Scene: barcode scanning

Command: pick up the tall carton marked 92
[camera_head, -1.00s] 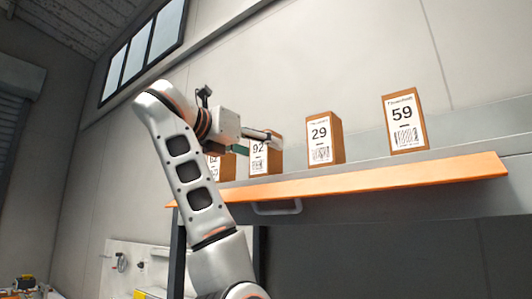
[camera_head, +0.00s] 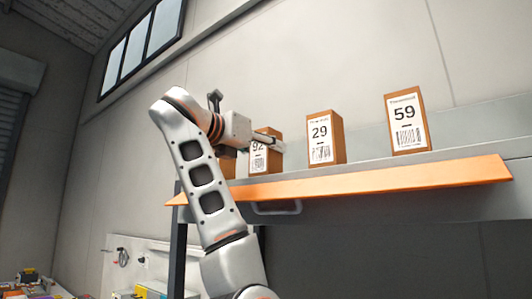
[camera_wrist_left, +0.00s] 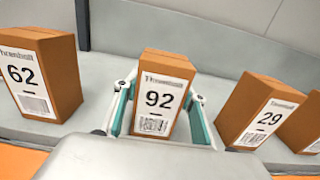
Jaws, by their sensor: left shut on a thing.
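The tall brown carton marked 92 (camera_head: 260,163) stands upright on the shelf, its white label facing out. In the left wrist view the carton marked 92 (camera_wrist_left: 162,94) sits between the two fingers. My left gripper (camera_head: 262,145) is at the carton's upper part and partly covers its label in the head view. In the left wrist view my left gripper (camera_wrist_left: 160,108) is shut on the carton, one finger on each side. My right gripper is not in view.
The carton marked 62 (camera_wrist_left: 40,75) stands left of it, mostly hidden by my arm in the head view. Cartons marked 29 (camera_head: 325,140) and 59 (camera_head: 407,122) stand to the right. The shelf has an orange front edge (camera_head: 380,180) and a wall behind.

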